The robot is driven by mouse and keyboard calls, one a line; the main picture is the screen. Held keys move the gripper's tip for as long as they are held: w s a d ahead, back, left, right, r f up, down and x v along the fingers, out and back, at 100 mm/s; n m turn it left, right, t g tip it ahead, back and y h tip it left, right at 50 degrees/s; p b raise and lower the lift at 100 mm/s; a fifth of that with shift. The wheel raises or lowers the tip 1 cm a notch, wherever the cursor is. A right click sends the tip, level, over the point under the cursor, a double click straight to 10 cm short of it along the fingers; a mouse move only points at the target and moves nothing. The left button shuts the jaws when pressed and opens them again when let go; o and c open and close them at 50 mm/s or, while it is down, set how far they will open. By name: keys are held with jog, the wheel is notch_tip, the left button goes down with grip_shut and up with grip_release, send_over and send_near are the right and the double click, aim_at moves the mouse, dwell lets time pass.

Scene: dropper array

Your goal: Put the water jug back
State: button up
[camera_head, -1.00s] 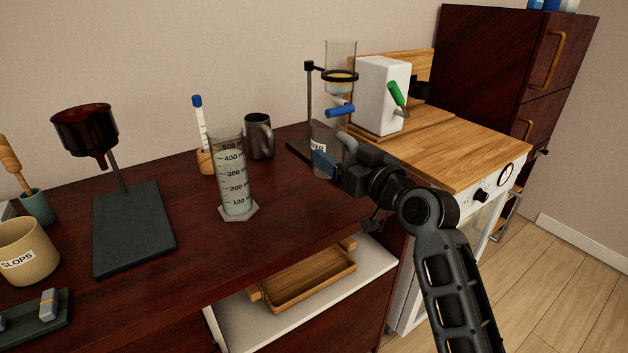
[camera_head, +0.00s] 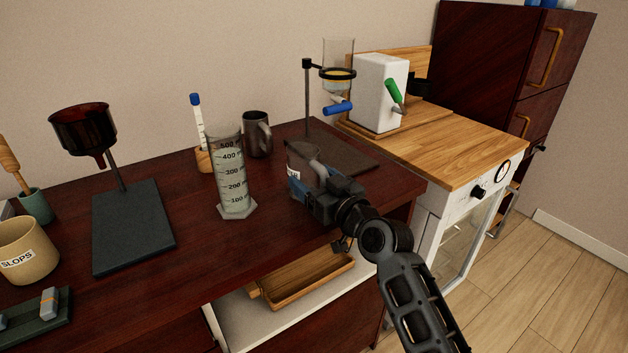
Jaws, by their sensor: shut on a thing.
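The water jug (camera_head: 300,153) is a grey, see-through vessel with a curved handle and a white label, mostly covered by the gripper. My gripper (camera_head: 308,186) is shut on the jug at its handle side and holds it roughly upright. The jug is at the right part of the dark red-brown table, just right of the measuring cylinder (camera_head: 231,180) and apart from it. Its base is hidden, so I cannot tell whether it touches the table.
The dropper stand (camera_head: 307,95), with a blue tap, is behind on a dark base. A dark mug (camera_head: 256,135) stands near the wall. A funnel stand (camera_head: 135,225) and a slops pot (camera_head: 28,262) are at left. A wooden tray (camera_head: 300,285) sits below the table edge.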

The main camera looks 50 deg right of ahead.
jog(key=shift+f, duration=0.1)
jog(key=o, duration=1.5)
jog(key=shift+r, duration=0.3)
jog(key=shift+b+v, duration=1.5)
jog(key=shift+v, duration=4.5)
jog(key=shift+a+f, duration=0.1)
jog(key=shift+f, duration=0.05)
